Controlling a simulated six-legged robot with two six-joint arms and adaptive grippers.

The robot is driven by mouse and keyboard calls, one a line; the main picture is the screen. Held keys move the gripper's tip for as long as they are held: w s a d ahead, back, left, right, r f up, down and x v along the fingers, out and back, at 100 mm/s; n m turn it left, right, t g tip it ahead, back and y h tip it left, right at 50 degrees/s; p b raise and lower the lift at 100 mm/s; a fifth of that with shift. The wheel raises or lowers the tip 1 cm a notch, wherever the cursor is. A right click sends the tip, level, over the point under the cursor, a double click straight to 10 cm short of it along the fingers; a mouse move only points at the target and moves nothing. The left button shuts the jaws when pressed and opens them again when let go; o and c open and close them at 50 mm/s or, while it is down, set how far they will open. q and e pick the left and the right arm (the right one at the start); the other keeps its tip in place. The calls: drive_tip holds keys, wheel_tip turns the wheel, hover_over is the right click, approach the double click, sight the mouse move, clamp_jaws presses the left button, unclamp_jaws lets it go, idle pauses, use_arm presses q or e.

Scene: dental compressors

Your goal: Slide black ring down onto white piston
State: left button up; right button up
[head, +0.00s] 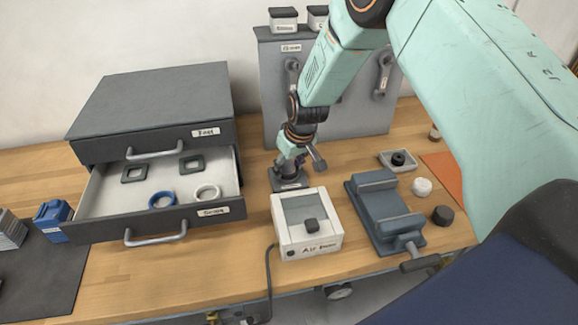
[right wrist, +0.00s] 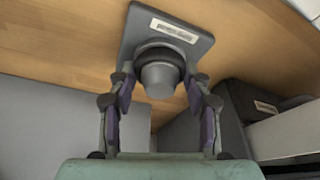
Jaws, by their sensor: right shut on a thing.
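The piston (right wrist: 158,80), pale grey in the right wrist view, stands on a dark base plate (right wrist: 138,33) with a white label. The plate also shows in the head view (head: 291,186). The black ring (right wrist: 160,52) sits around the piston at its plate end; whether it touches the plate is hard to tell. In the head view my right gripper (head: 292,162) hides most of the piston and ring. My left gripper is not in view.
A white box (head: 330,241) stands just in front of the plate. A grey vise (head: 385,212) is to the right, with a small tray (head: 385,157) behind. An open drawer (head: 110,208) juts out left. A tool panel (head: 270,100) rises behind.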

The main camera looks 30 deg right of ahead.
drive_tip(key=shift+s+f, duration=0.3)
idle(0.4)
drive_tip(key=o, duration=1.2)
drive_tip(key=shift+w+f, duration=0.1)
drive_tip(key=shift+w, duration=0.15)
drive_tip(key=shift+c, duration=0.2)
drive_tip(key=shift+o, duration=1.2)
drive_tip(key=shift+r, duration=0.25)
drive_tip(key=shift+o, duration=1.2)
drive_tip(key=shift+w+f, duration=0.1)
